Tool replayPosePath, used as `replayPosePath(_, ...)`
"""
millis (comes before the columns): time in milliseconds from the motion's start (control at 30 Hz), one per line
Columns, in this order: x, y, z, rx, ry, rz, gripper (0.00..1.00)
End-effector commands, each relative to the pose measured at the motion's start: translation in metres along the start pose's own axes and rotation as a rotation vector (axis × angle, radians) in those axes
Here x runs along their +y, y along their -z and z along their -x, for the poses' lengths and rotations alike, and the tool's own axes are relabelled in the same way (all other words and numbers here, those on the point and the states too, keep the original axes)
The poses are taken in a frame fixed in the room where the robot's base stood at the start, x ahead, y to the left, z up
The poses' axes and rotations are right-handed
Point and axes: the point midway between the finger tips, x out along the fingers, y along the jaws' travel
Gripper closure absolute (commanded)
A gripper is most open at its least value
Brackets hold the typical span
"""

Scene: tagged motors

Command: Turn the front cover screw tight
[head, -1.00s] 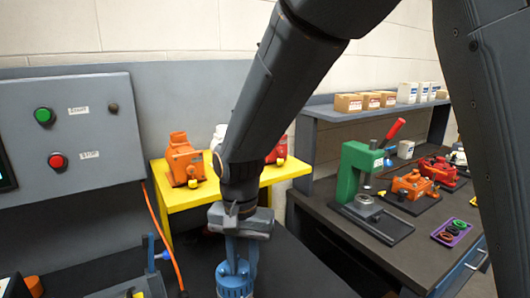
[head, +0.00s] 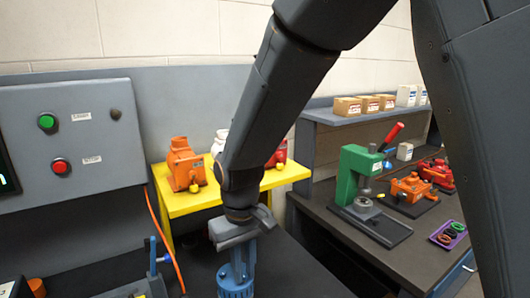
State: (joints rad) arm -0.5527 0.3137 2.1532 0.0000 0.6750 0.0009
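My gripper (head: 242,250) reaches down at the bottom middle of the head view, pointing at the dark bench. Its fingers are at the upper end of a blue ribbed part (head: 236,284), which looks like a motor. I cannot tell whether the fingers touch it or hold anything. The lower end of the blue part is cut off by the frame edge. The front cover screw cannot be made out.
A grey control box (head: 75,145) with green and red buttons stands left. A yellow stand (head: 185,207) behind holds orange, white and red motors. A green press (head: 355,172) and a purple tray (head: 447,233) are on the right bench.

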Motion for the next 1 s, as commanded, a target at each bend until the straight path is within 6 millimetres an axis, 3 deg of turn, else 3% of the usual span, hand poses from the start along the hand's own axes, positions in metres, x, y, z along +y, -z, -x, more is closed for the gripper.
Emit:
replayPosePath(100,0.0000,0.0000,0.0001,0.000,0.000,-0.001,1.00)
replayPosePath(567,-0.0002,-0.0002,0.0006,0.000,0.000,-0.017,1.00)
replayPosePath(733,-0.0003,-0.0003,0.0019,0.000,0.000,-0.120,1.00)
replayPosePath(1000,-0.0002,0.0004,0.0005,0.001,0.000,-0.466,1.00)
